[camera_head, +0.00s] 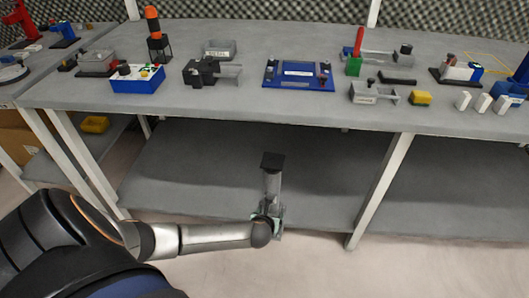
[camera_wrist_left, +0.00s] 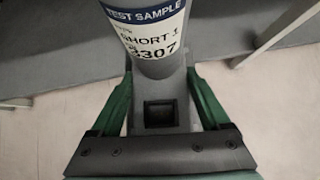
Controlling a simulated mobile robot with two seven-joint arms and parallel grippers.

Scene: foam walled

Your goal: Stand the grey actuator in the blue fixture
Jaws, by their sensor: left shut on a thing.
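My left gripper (camera_head: 267,212) is shut on the grey actuator (camera_head: 272,187), in front of the bench and below its top. The actuator is a roughly upright grey cylinder with a black square end on top. In the left wrist view the actuator (camera_wrist_left: 150,40) has a label reading "TEST SAMPLE" and "SHORT 1", and the green fingers are on either side of its grey lower part. A flat blue fixture (camera_head: 270,83) with a grey middle and a white label lies on the bench top. A blue item (camera_head: 510,89) is cut off at the right edge. My right gripper is not in view.
The grey bench top (camera_head: 220,109) holds a blue button box (camera_head: 137,85), grey vises (camera_head: 200,71), a green and red block (camera_head: 354,62), a yellow block (camera_head: 420,98) and white pieces (camera_head: 482,102). A lower shelf (camera_head: 330,180) and white legs (camera_head: 380,192) are close to the actuator.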

